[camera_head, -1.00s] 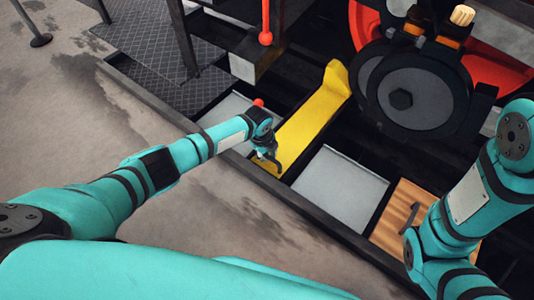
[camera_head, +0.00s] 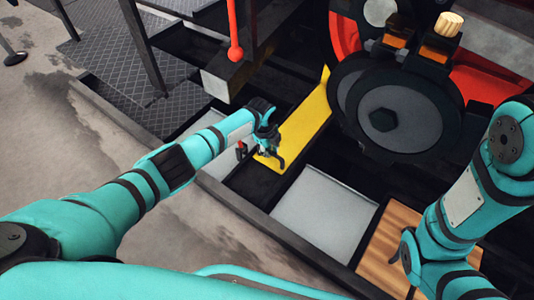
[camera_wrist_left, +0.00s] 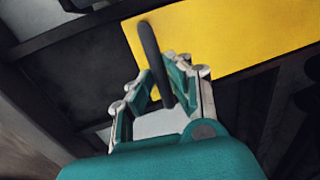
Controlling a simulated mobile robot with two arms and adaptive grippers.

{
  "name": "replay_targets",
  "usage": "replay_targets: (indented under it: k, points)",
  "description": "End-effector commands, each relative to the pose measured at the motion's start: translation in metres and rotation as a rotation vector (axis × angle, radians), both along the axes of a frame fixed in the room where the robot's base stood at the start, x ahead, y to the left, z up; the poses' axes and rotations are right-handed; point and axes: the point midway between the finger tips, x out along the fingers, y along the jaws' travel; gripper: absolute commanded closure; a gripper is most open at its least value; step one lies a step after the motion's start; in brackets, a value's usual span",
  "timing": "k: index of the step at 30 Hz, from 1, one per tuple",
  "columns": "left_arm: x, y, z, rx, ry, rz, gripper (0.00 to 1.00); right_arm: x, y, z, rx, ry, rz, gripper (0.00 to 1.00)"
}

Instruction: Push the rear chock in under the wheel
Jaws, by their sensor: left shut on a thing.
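The rear chock (camera_head: 305,122) is a long yellow block lying at a slant, its far end up by the large dark round part (camera_head: 395,115). A red wheel (camera_head: 345,38) shows partly behind that part. Whether the chock touches the wheel is hidden. My left gripper (camera_head: 270,150) is at the chock's near end.
A pale flat panel (camera_head: 322,212) and a wooden panel (camera_head: 388,238) lie right of the chock. A small red-tipped part (camera_head: 241,148) is beside my left gripper. A dark rail edge (camera_head: 270,232) runs in front.

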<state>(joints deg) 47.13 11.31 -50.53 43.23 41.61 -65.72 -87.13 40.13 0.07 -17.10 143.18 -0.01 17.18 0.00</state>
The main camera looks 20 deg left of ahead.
Motion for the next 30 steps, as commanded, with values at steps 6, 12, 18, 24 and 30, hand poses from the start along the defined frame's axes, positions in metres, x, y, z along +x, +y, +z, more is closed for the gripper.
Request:
replay_targets:
  k: [6, 12, 18, 24, 30]
  points:
    - [0.006, 0.000, 0.004, -0.004, -0.022, 0.003, 1.00, -0.001, 0.001, 0.000, -0.001, -0.001, 0.002, 0.60]
    - [0.005, 0.000, 0.003, -0.003, -0.019, 0.002, 0.62, -0.001, 0.001, 0.000, -0.002, -0.002, 0.003, 0.60]
    - [0.004, 0.000, 0.003, -0.003, -0.015, 0.002, 0.62, -0.001, 0.000, 0.000, 0.000, 0.000, 0.003, 0.60]
    - [0.003, 0.000, 0.011, -0.004, -0.016, 0.000, 0.62, 0.000, 0.000, 0.000, 0.001, 0.002, 0.004, 0.60]
    - [-0.003, 0.003, 0.043, -0.004, -0.018, -0.002, 0.62, 0.000, 0.000, 0.000, 0.001, 0.001, 0.003, 0.60]
